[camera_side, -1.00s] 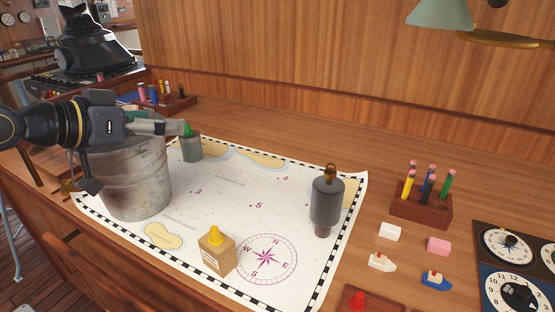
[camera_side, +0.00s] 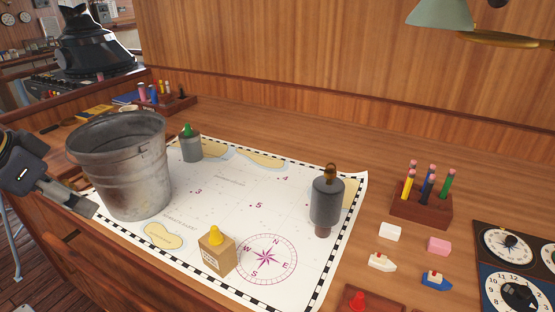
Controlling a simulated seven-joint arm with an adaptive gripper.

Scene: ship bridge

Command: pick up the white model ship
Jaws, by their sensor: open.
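The white model ship (camera_side: 381,262) sits on the wooden table to the right of the chart. It is small, with a little reddish-orange part on top. A blue model ship (camera_side: 436,280) with a white and red top lies to its right. My gripper (camera_side: 88,208) is at the far left, low beside the bucket and far from the white ship. It is open, with nothing seen in it.
A large metal bucket (camera_side: 125,170), a green-capped container (camera_side: 190,145), a yellow-topped box (camera_side: 216,252) and a dark bottle (camera_side: 326,203) stand on the chart (camera_side: 225,195). White (camera_side: 390,231) and pink (camera_side: 439,245) blocks and a pencil holder (camera_side: 421,210) are near the ship.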

